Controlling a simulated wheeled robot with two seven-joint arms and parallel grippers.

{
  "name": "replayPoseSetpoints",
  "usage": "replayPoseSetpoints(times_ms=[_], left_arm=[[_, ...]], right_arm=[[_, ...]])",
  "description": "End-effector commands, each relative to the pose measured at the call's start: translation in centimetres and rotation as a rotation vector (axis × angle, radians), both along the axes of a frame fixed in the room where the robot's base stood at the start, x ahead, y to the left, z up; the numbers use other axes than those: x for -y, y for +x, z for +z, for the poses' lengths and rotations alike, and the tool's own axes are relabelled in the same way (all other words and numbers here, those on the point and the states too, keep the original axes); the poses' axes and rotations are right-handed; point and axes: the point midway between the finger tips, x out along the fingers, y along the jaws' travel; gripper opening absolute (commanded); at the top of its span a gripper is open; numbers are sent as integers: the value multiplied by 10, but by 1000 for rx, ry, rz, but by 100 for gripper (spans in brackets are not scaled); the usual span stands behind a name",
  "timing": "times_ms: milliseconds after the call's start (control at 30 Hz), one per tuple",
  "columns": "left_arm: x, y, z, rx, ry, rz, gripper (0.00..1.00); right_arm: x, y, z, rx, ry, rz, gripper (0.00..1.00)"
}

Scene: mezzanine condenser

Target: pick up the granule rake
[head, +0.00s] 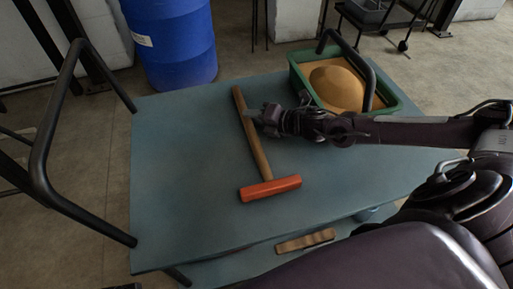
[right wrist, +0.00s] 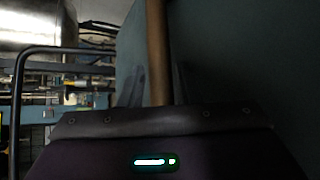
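The granule rake lies on the blue-green cart top, with a long wooden handle (head: 257,145) and an orange-red head (head: 270,188) towards the near edge. In the right wrist view its handle (right wrist: 157,50) runs up the middle of the picture. My right gripper (head: 259,115) comes in from the right, its tips at the upper half of the handle. Whether they touch the handle, and how far apart they are, I cannot tell. My left gripper is not in view.
A green tub (head: 398,103) of tan granules with a black bar over it stands at the cart's back right. A wooden-handled brush (head: 306,241) lies on the lower shelf. A black push handle (head: 42,160) rises at left. A blue drum (head: 172,45) stands behind. The cart's left side is clear.

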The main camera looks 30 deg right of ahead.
Motion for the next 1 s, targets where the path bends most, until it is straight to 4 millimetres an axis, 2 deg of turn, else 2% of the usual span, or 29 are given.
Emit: replayPoseSetpoints(times_ms=[100, 367, 600, 1000], left_arm=[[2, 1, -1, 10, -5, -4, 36], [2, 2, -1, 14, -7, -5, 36], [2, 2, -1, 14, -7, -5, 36], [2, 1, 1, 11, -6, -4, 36]], right_arm=[[-5, 10, -4, 2, 1, 0, 30], [-5, 11, -5, 0, -1, 0, 30], [-5, 11, -5, 0, -1, 0, 0], [-5, 12, 2, 3, 1, -1, 0]])
